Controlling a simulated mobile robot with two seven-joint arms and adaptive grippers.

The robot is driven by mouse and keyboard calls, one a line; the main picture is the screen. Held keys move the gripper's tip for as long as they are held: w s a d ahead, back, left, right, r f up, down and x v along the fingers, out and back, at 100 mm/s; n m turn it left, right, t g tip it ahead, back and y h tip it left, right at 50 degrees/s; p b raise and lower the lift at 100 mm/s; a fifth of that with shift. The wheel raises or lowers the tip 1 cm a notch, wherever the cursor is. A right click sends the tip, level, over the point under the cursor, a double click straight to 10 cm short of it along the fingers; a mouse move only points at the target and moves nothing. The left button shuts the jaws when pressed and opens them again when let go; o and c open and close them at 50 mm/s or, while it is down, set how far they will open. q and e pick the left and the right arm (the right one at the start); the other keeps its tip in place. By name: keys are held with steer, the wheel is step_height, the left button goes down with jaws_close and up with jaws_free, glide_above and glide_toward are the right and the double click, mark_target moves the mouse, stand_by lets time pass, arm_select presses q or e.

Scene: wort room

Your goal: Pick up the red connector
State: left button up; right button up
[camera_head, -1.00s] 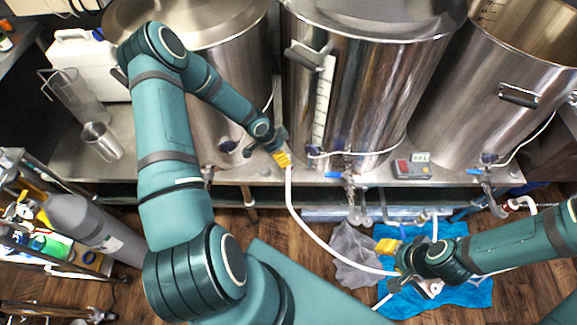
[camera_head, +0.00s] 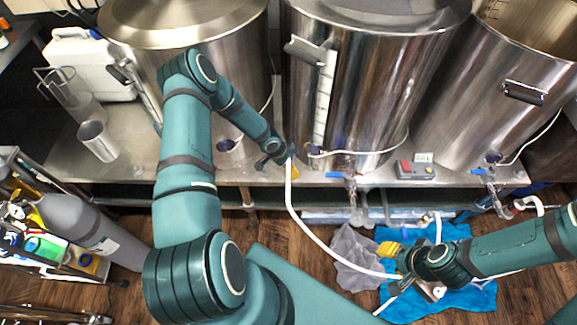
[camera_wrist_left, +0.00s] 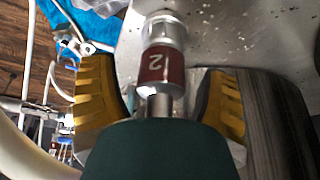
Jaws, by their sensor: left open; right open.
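In the head view my left gripper (camera_head: 288,168) is at the bench's front edge, beside the top of the white hose; I cannot make out the connector there. My right gripper (camera_head: 390,252), with yellow fingers, is low over the blue cloth near the hose's lower end. It is open.
Large steel kettles (camera_head: 362,90) stand behind on the steel bench (camera_head: 110,180). A small controller box (camera_head: 415,170) sits near its front edge. A grey cloth (camera_head: 355,255) and a blue cloth (camera_head: 465,295) lie on the wooden floor. A grey cylinder (camera_head: 80,225) is at left.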

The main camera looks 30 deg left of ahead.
arm_select(q)
jaws_close()
steer(key=shift+r, duration=0.1)
step_height(320, 180, up, 18)
steer(key=p, duration=0.4)
stand_by(0.4)
stand_by(0.3)
steer(key=shift+r+p, duration=2.05)
steer(key=shift+r, duration=0.2)
